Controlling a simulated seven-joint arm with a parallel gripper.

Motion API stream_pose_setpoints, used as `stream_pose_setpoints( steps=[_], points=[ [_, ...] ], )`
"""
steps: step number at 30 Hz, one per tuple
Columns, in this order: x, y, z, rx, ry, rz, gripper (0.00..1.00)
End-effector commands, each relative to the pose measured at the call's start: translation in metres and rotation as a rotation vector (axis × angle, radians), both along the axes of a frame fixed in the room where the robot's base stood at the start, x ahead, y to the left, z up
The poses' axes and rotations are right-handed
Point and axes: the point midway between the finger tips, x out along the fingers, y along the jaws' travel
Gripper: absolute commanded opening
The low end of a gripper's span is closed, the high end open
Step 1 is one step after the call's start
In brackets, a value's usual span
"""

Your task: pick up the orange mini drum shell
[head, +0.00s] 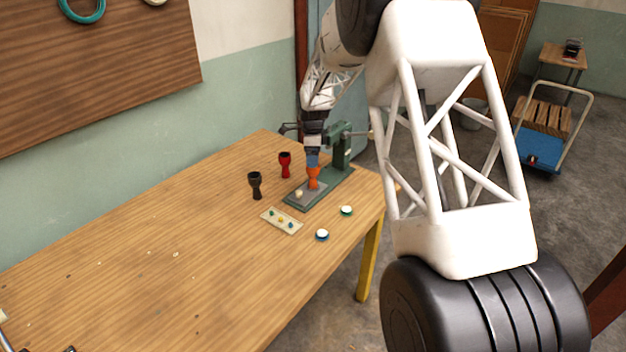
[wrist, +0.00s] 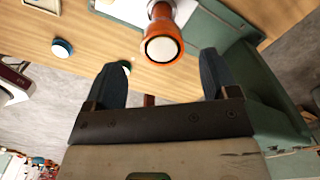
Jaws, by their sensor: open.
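The orange mini drum shell (head: 313,179) stands upright on the grey plate of a green press-like stand (head: 342,150). In the wrist view the orange drum shell (wrist: 163,28) shows its pale round top toward the camera, with its narrow waist further off. My gripper (head: 312,159) is just above the drum in the head view. In the wrist view my gripper (wrist: 161,58) has its two blue fingers wide apart, with the drum's top lying between and a little beyond the tips. Nothing is held. I cannot tell the exact gap between fingers and drum.
A red goblet drum (head: 285,164) and a black one (head: 255,185) stand left of the stand. A pale tray with small coloured pieces (head: 282,221) and two white-topped discs, (head: 346,210) and (head: 322,235), lie in front. The left part of the table (head: 130,250) is mostly clear.

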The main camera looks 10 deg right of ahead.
Motion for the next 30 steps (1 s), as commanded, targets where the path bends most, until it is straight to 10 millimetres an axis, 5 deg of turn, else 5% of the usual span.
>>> stream_pose_setpoints(
  steps=[30],
  points=[
    [0.001, 0.000, -0.027, 0.000, 0.001, -0.003, 0.80]
  ],
)
